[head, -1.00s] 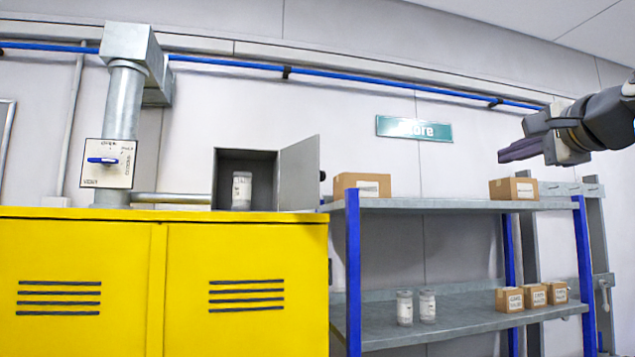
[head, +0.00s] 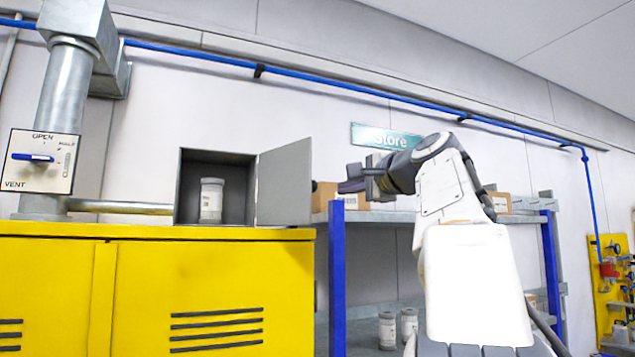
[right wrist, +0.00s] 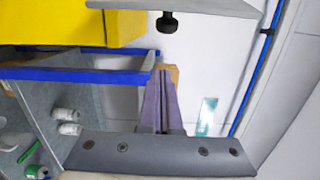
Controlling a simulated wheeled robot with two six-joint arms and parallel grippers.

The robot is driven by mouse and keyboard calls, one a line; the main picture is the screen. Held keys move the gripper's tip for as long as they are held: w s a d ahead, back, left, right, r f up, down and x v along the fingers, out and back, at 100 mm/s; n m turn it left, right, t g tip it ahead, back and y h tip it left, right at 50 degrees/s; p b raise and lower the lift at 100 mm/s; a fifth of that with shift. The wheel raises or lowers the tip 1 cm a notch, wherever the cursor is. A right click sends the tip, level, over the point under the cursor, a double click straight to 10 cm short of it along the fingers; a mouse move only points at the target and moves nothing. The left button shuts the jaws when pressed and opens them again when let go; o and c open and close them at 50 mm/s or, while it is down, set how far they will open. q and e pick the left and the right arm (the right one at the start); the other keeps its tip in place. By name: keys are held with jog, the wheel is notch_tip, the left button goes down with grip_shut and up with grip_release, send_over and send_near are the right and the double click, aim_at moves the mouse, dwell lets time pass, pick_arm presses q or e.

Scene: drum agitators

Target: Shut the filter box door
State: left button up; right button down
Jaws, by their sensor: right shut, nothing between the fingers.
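The filter box (head: 190,185) sits on top of the yellow cabinet, with a white canister (head: 211,200) inside. Its grey door (head: 284,184) stands open, swung out to the right. A dark round knob on the door's outer face shows in the right wrist view (right wrist: 167,22), with the door edge (right wrist: 190,7) above it. My right gripper (head: 345,187) is shut and empty, just right of the door and apart from it. In the right wrist view its fingers (right wrist: 160,82) point toward the knob with a gap between. My left gripper is not in view.
The yellow cabinet (head: 210,275) stands below the box. A shelf with blue posts (head: 337,275) is to the right, holding cardboard boxes and canisters (head: 387,330). A vent panel with a blue handle (head: 40,160) is at the far left.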

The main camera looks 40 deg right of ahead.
aim_at(287, 186)
jog(key=w+a+p, duration=0.1)
jog(key=w, duration=0.1)
jog(key=w+a, duration=0.2)
jog(key=shift+p, duration=0.4)
jog(key=shift+a+r, duration=0.1)
jog(key=shift+s, duration=0.1)
